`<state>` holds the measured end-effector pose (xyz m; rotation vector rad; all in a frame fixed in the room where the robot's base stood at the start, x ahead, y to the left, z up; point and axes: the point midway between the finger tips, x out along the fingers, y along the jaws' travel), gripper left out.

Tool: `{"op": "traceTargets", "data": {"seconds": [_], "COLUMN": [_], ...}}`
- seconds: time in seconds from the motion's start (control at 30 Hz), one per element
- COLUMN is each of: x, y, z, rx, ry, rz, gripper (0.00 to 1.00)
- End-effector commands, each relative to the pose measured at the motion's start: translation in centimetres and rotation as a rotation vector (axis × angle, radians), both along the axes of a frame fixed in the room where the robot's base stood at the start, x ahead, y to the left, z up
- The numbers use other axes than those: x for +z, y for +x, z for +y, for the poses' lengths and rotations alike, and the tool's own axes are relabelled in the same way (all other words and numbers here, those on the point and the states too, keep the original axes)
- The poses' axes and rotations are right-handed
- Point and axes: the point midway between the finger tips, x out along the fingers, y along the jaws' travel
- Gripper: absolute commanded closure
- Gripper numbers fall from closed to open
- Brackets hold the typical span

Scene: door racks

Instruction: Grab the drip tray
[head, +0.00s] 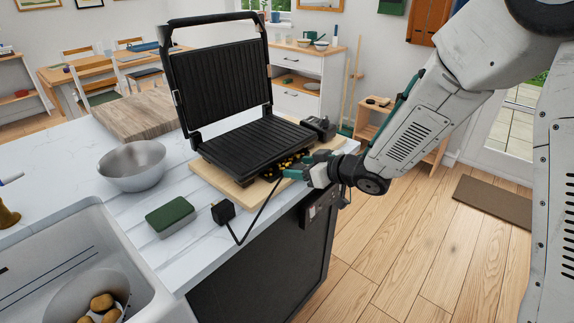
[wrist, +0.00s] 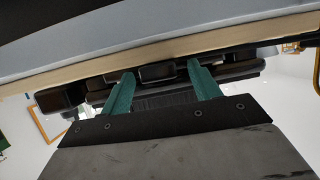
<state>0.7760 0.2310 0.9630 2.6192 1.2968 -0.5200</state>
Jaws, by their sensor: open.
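The black contact grill (head: 225,100) stands open on a wooden board (head: 232,190) on the counter, its ribbed lid raised. My gripper (head: 292,172) is at the grill's front right, low by the base and just over the board. In the wrist view its two green fingers (wrist: 160,85) are apart and point at the underside of the dark grill body (wrist: 240,70). A small dark block (wrist: 156,72), which looks like the drip tray's front, lies between the fingertips. I cannot tell whether either finger touches it. The rest of the tray is hidden under the grill.
A black cord with a plug (head: 223,211) runs over the counter edge near my gripper. A green sponge (head: 171,216), a metal bowl (head: 132,164) and a sink (head: 60,255) are to the left. A black device (head: 320,126) stands behind my gripper.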

Motion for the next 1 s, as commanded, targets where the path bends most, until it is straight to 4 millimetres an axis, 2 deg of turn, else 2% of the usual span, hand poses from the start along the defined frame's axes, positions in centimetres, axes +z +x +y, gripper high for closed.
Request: {"op": "traceTargets", "data": {"seconds": [0.13,0.17,0.3,0.33,1.0], "x": [0.01,0.00,0.00,0.00,0.60], "y": [-0.02,-0.01,-0.02,-0.02,-0.36], "z": [-0.01,-0.02,-0.05,-0.05,0.09], "rx": [0.000,0.000,0.000,0.000,0.008], "ry": [0.000,0.000,-0.001,-0.001,-0.001], "rz": [0.000,0.000,0.001,0.001,0.001], "gripper": [0.38,0.44,0.83,0.87,0.87]}}
